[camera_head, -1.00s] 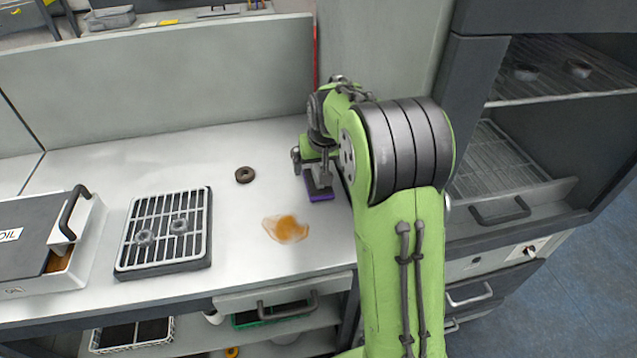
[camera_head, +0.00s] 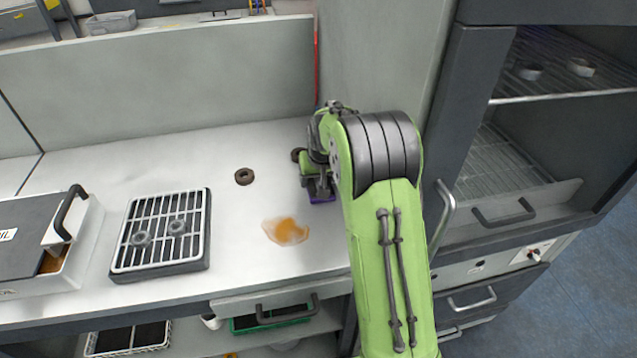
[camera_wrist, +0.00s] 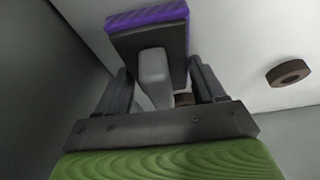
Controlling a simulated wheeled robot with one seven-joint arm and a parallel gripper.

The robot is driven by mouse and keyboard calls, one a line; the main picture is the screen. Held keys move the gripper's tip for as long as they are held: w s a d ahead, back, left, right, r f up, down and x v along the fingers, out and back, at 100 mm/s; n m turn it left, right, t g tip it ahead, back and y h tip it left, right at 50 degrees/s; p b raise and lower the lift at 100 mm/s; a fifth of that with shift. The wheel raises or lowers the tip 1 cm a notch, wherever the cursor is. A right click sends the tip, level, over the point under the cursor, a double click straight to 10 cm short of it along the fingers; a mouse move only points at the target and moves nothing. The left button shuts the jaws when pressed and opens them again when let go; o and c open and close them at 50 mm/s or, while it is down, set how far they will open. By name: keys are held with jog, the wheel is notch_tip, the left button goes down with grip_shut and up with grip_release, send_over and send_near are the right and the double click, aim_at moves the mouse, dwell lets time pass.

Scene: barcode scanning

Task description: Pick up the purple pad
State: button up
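The purple pad (camera_head: 322,198) stands on the white counter near the right wall, mostly covered by my arm in the head view. In the wrist view the pad (camera_wrist: 148,16) shows a purple layer on a dark plate, with a grey handle (camera_wrist: 154,75) pointing toward my gripper. My gripper (camera_wrist: 158,68) has one finger on each side of this handle. Gaps show between the fingers and the handle, so it looks open around it. In the head view my gripper (camera_head: 318,182) is right at the pad; its fingers are hard to make out there.
An orange-brown spill (camera_head: 286,231) lies in front of the pad. A dark ring (camera_head: 244,176) lies to the left, another (camera_head: 298,154) just behind my gripper. A rack with rings (camera_head: 160,262) and a lidded box (camera_head: 35,250) stand further left. An open cabinet (camera_head: 500,165) is at right.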

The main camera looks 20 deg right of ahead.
jog(key=c, duration=0.4)
jog(key=shift+o, duration=0.2)
notch_tip(320, 180, up, 10)
jog(key=p, duration=0.3)
